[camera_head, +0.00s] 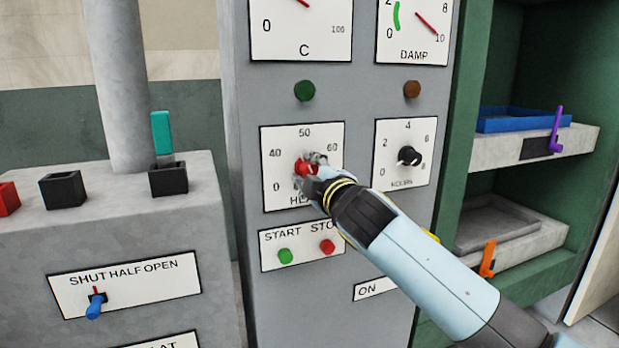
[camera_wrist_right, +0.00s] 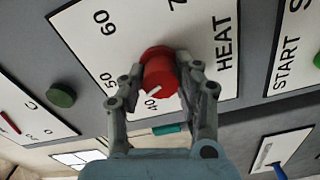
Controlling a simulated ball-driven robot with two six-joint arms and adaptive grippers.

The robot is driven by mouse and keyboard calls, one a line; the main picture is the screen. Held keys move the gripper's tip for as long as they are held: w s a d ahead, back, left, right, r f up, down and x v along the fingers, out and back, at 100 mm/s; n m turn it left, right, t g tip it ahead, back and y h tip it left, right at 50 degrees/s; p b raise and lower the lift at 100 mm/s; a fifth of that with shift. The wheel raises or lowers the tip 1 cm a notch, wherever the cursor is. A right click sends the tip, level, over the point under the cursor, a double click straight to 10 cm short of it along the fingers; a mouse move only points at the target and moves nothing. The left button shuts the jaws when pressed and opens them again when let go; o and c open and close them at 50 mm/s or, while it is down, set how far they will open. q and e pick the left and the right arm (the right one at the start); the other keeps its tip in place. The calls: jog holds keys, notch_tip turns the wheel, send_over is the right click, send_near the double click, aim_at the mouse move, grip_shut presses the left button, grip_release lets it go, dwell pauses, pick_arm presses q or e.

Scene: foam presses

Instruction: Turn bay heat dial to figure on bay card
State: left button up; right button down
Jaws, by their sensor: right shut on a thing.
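The red heat dial (camera_head: 301,168) sits on a white HEAT plate (camera_head: 276,139) on the grey panel. My right gripper (camera_head: 309,167) reaches it from the lower right and covers part of it and of the lettering. In the right wrist view, the two fingers of my right gripper (camera_wrist_right: 161,70) are shut on the sides of the red heat dial (camera_wrist_right: 159,78). The dial's white pointer mark lies close to the figure 40 (camera_wrist_right: 151,105). I cannot make out a bay card in either view. My left gripper is not in view.
A black hours dial (camera_head: 409,156) is right of the heat dial. START and STOP buttons (camera_head: 286,256) are below, gauges (camera_head: 302,27) above. A lever switch (camera_head: 95,302) is on the left block. Shelves with a blue tray (camera_head: 510,122) stand at the right.

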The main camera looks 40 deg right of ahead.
jog(key=m+b, duration=0.1)
jog(key=m, duration=0.3)
jog(key=shift+f+m+b, duration=0.35)
jog(key=shift+m+b, duration=0.05)
jog(key=m+b, duration=0.1)
jog(key=m, duration=0.2)
jog(key=shift+m, duration=0.3)
jog(key=m+b, duration=0.2)
jog(key=m, duration=0.2)
jog(key=shift+d, duration=0.1)
jog(key=shift+m+b, duration=0.6)
jog(key=shift+m, duration=1.5)
jog(key=c, duration=0.9)
grip_release()
jog(key=shift+d, duration=0.1)
jog(key=shift+c, duration=0.2)
jog(key=shift+a+r, duration=0.2)
jog(key=shift+r, duration=0.05)
jog(key=shift+s, duration=0.1)
